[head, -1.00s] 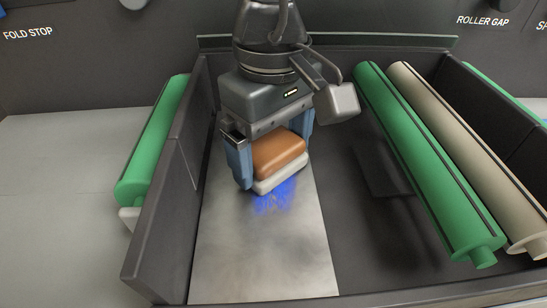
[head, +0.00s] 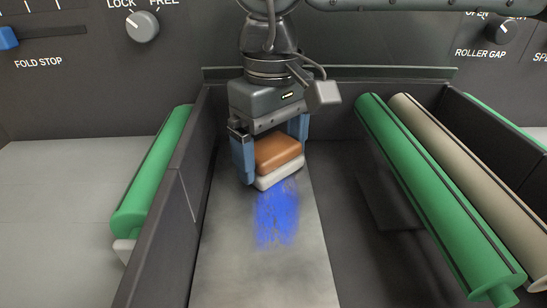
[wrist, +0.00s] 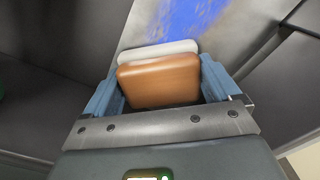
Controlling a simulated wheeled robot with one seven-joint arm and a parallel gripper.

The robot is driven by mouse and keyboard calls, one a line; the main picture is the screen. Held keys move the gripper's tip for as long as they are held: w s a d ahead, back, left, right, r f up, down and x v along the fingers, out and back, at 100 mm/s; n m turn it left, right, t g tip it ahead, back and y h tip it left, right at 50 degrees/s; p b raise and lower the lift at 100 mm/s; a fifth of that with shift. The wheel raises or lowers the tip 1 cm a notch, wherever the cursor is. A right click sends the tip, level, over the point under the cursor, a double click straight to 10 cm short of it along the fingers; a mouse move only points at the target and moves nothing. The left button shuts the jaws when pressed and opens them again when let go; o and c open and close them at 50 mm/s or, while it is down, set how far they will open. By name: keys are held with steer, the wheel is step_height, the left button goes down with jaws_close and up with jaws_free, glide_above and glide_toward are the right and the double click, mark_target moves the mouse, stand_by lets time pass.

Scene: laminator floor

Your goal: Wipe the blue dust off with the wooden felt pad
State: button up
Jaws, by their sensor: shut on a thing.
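The wooden felt pad (head: 278,153) has a brown wooden top and a pale felt underside. My gripper (head: 271,160) is shut on its two sides with blue fingers. The blue dust (head: 277,215) is a streaky patch on the grey metal plate (head: 262,278), just in front of the pad's near edge. Whether the felt touches the plate I cannot tell. In the wrist view the pad (wrist: 158,82) sits between the fingers, and the dust (wrist: 190,18) shows beyond its felt edge. Any plate under the pad is hidden.
The plate lies in a dark walled bay, with its left wall (head: 165,225) close by. To the right are a green roller (head: 440,200) and a beige roller (head: 470,180). Another green roller (head: 152,175) lies outside the left wall. A control panel stands behind.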

mark_target(279, 248)
steer(key=shift+w, duration=0.35)
steer(key=shift+s+b, duration=0.45)
steer(key=shift+s, duration=1.3)
steer(key=shift+s+a+f+b, duration=0.15)
steer(key=shift+s+b, duration=0.7)
steer(key=shift+s, duration=1.5)
steer(key=shift+s+r+b, duration=0.2)
steer(key=shift+s+b, duration=0.55)
steer(key=shift+s, duration=1.95)
steer(key=shift+r, duration=0.2)
steer(key=shift+r+p, duration=1.6)
steer(key=shift+r, duration=1.25)
steer(key=shift+r, duration=0.1)
